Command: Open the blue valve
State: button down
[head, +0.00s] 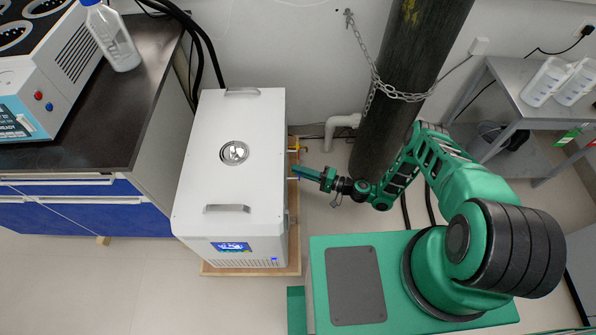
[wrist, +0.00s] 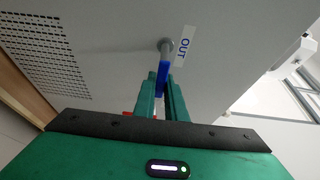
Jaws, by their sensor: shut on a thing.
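The blue valve (wrist: 162,76) has a blue lever on a grey fitting that comes out of the side of the white machine, beside a label reading OUT (wrist: 183,53). My gripper (wrist: 160,95) is shut on the blue lever, with one green finger on each side of it. In the head view my gripper (head: 308,174) reaches the right side of the white machine (head: 255,170). There the valve is a tiny blue spot and mostly hidden.
A dark gas cylinder (head: 395,90) with a chain stands behind my arm. Small red and yellow fittings (head: 298,147) sit on the machine's side beyond my gripper. A grey table (head: 545,105) is at the right, and a dark-topped counter (head: 120,115) at the left.

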dwell(0.3)
jog(key=c, duration=1.8)
grip_release()
jog(key=v, duration=1)
jog(key=shift+d, duration=0.4)
jog(key=shift+s, duration=0.1)
